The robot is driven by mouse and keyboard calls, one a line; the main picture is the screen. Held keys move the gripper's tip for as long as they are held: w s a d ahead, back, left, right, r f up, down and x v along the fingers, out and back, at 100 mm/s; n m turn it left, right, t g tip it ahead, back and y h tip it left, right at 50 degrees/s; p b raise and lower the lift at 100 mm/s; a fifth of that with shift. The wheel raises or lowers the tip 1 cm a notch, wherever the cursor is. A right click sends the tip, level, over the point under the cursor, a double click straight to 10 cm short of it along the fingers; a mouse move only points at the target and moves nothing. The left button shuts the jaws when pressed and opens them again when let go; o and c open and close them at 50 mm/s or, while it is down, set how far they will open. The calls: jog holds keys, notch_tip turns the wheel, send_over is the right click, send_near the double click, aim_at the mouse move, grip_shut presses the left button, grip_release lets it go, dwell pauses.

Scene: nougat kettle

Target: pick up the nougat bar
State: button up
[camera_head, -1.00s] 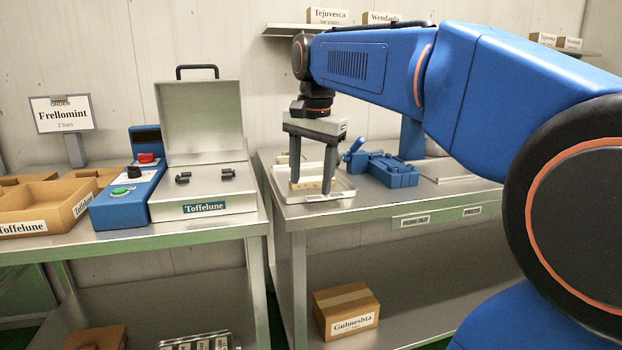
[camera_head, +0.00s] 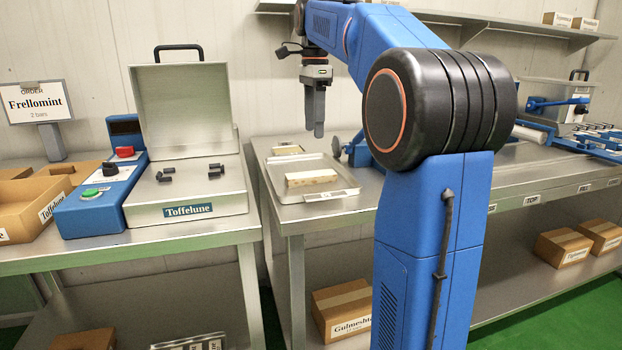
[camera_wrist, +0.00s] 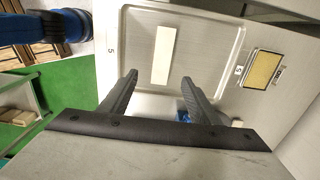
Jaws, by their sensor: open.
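The nougat bar (camera_head: 311,177), a pale cream block, lies flat in a shallow metal tray (camera_head: 345,192) on the right-hand bench. My gripper (camera_head: 319,134) hangs fingers down above the tray, apart from the bar; its fingers overlap in the head view. In the wrist view my gripper (camera_wrist: 160,76) is open and empty, with its fingers well apart. The nougat bar (camera_wrist: 163,54) shows beyond the fingertips as a pale strip inside the tray (camera_wrist: 203,100).
A small plate with a tan top (camera_head: 287,150) sits behind the tray. A blue device (camera_head: 357,152) stands right of the tray, partly hidden by my arm. A Toffelune case (camera_head: 188,190) with its lid up and a blue control box (camera_head: 108,195) stand on the left bench.

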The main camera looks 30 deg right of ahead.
send_over(313, 173)
jog(key=f, duration=0.8)
jog(key=shift+s+a+f, duration=0.1)
jog(key=shift+s+a, duration=0.05)
jog(key=shift+s, duration=0.25)
jog(key=shift+w+f, duration=0.15)
jog(key=shift+f, duration=1.2)
jog(key=shift+w+f, duration=0.1)
jog(key=shift+f, duration=1.2)
jog(key=c, duration=1.2)
